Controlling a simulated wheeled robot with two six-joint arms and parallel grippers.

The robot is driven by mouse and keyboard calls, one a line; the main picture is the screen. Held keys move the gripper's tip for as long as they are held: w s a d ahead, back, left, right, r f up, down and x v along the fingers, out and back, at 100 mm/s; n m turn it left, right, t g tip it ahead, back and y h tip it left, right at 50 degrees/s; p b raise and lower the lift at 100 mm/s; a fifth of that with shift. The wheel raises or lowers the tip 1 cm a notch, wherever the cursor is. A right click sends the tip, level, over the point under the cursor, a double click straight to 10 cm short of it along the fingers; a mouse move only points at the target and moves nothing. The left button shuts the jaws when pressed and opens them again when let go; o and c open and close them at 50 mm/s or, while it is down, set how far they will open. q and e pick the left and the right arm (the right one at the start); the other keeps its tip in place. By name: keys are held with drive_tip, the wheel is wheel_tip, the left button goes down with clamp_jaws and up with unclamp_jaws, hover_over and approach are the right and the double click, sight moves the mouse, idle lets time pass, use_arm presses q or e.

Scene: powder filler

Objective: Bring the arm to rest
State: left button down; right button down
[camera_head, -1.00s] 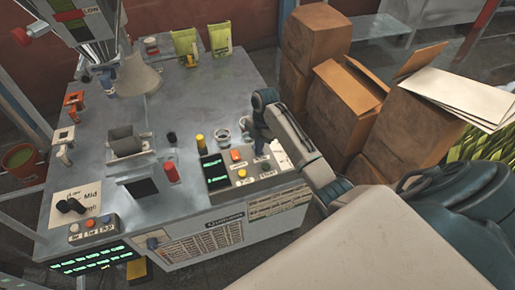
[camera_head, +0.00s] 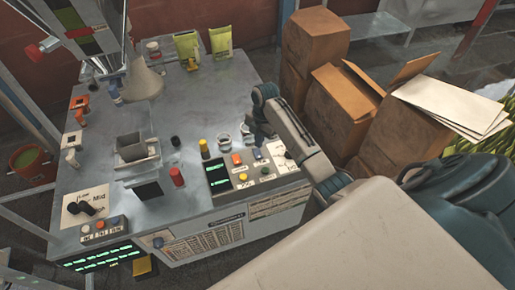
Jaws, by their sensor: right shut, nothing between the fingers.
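My right arm comes in from the lower right, and its dark gripper (camera_head: 259,137) hangs over the right part of the filler's metal table (camera_head: 203,110). The gripper is small and partly hidden by my pale forearm; it is shut with nothing in it. It is just behind the control panel (camera_head: 244,182), close to the small round clear dish (camera_head: 224,141); whether it touches anything cannot be told. My left gripper is not in view.
The powder filler's funnel (camera_head: 142,80) and a grey hopper box (camera_head: 131,147) stand on the table's left. Two green pouches (camera_head: 220,41) are at the back. Cardboard boxes (camera_head: 345,105) are stacked close to the right of my forearm. A speed dial (camera_head: 86,207) is at front left.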

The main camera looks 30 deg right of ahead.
drive_tip(key=shift+r+p, duration=0.3)
drive_tip(key=shift+r, duration=0.25)
drive_tip(key=shift+s, duration=0.1)
